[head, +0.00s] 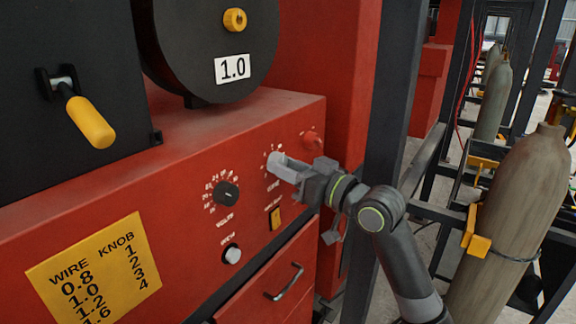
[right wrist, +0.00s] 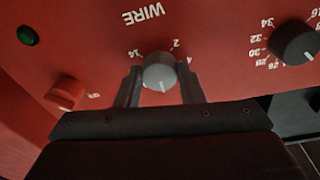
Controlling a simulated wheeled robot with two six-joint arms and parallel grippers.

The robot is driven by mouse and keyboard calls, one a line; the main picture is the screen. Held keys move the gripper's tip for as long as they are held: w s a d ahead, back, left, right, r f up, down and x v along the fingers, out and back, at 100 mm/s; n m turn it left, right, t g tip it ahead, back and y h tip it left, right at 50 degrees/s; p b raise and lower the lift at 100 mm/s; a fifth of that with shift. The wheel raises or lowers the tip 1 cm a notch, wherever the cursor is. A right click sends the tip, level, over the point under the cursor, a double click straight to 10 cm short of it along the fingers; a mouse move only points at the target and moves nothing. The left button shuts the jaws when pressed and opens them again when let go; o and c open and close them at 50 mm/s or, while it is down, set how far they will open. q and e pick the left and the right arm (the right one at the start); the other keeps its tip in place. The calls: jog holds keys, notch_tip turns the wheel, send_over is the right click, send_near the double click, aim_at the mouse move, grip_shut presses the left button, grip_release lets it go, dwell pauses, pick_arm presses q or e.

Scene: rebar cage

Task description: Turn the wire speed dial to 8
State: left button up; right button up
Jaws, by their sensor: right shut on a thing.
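The wire speed dial is a round grey knob (right wrist: 160,70) on the red panel, with the word WIRE and white numerals around it in the right wrist view. A pale mark shows on the knob's face near its lower edge; I cannot tell which number it points to. My right gripper (right wrist: 160,90) has one finger on each side of the knob and is shut on it. In the head view the right gripper (head: 284,166) reaches the panel from the right and largely covers the dial. My left gripper is not in view.
A black volts knob (head: 226,194) and a red knob (head: 312,140) sit close to the dial. A yellow switch (head: 275,218) is below. A yellow wire/knob card (head: 95,272) is at lower left. A dark post (head: 393,85) and a gas cylinder (head: 510,210) stand to the right.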

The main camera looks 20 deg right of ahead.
jog(key=o, duration=1)
jog(key=p+v, duration=0.4)
jog(key=v, duration=1.3)
jog(key=shift+s+p, duration=0.2)
jog(key=shift+p, duration=0.1)
jog(key=shift+d, duration=0.1)
